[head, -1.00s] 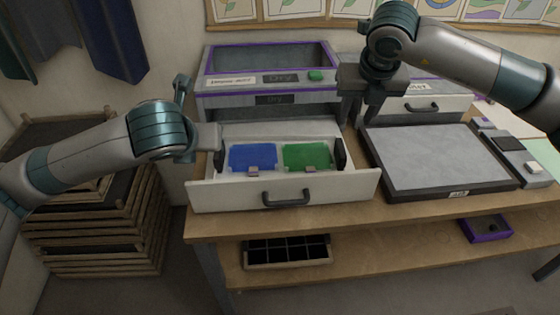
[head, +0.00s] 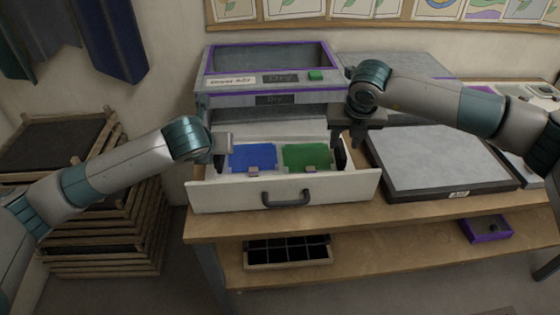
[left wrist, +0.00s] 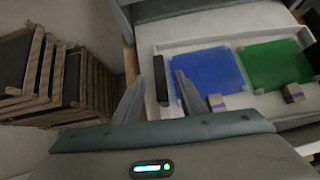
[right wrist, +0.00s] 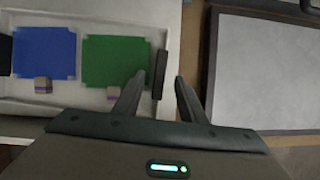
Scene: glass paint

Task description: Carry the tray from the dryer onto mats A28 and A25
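The tray (left wrist: 258,101) is pale, with a black upright handle at each end, and sits in the dryer's open drawer (head: 230,198). It holds a blue sheet (head: 253,157) and a green sheet (head: 306,157), each with a small block at its front edge. The dryer (head: 225,98) is grey with purple trim. My left gripper (left wrist: 162,74) is open, its fingers on either side of the left handle (left wrist: 160,81). My right gripper (right wrist: 159,76) is open, its fingers on either side of the right handle (right wrist: 158,74). I cannot make out mats A28 and A25.
A grey-topped flat board (head: 435,160) with a dark frame lies on the bench right of the drawer. Wooden racks (head: 100,225) stand at the left. A black compartment box (head: 288,250) and a purple tray (head: 486,229) sit on the lower shelf.

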